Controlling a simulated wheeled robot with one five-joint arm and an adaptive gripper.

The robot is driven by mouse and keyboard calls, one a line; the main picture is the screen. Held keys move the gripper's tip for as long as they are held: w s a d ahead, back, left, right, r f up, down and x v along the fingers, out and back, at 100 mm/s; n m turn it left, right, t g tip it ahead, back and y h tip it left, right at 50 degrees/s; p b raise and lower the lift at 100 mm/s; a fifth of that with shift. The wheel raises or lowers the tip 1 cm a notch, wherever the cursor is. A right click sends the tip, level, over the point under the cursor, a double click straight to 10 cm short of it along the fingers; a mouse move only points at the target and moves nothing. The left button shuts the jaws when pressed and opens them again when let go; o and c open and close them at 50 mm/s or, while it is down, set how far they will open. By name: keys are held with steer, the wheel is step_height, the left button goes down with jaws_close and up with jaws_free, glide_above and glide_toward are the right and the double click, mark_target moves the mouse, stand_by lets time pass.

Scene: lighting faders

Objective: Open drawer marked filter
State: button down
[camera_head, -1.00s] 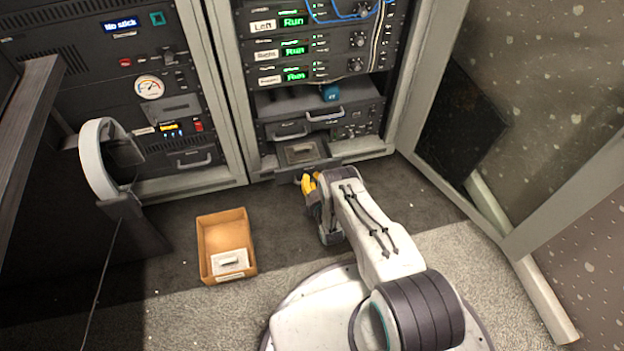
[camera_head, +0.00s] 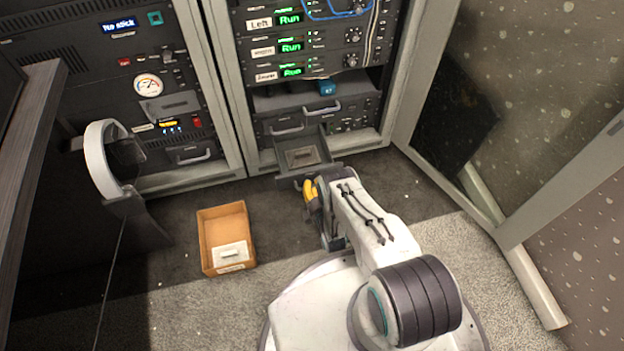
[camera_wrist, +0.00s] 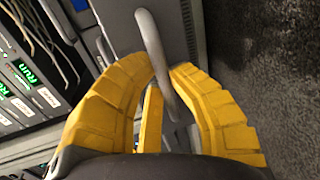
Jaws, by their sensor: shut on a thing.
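A dark drawer (camera_head: 298,174) stands pulled out low in the right-hand rack, with a small light-marked item lying inside. Its marking cannot be read. My gripper (camera_head: 309,188) is at the drawer's front, its yellow fingers low in front of it. In the wrist view, my gripper (camera_wrist: 160,78) has its yellow fingers closed around a grey bar handle (camera_wrist: 149,38) on the drawer front. My arm hides part of the drawer's right front corner in the head view.
An open cardboard box (camera_head: 203,245) with a white item is on the floor to the left. A glass-panelled door frame (camera_head: 560,185) stands at the right. Carpet between box and my base is clear.

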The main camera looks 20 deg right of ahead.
steer(key=c, duration=1.1)
jaws_free()
steer(key=shift+w+r, duration=0.1)
steer(key=shift+r, duration=0.05)
step_height(320, 180, up, 8)
steer(key=shift+f, duration=0.2)
steer(key=shift+r, duration=1.05)
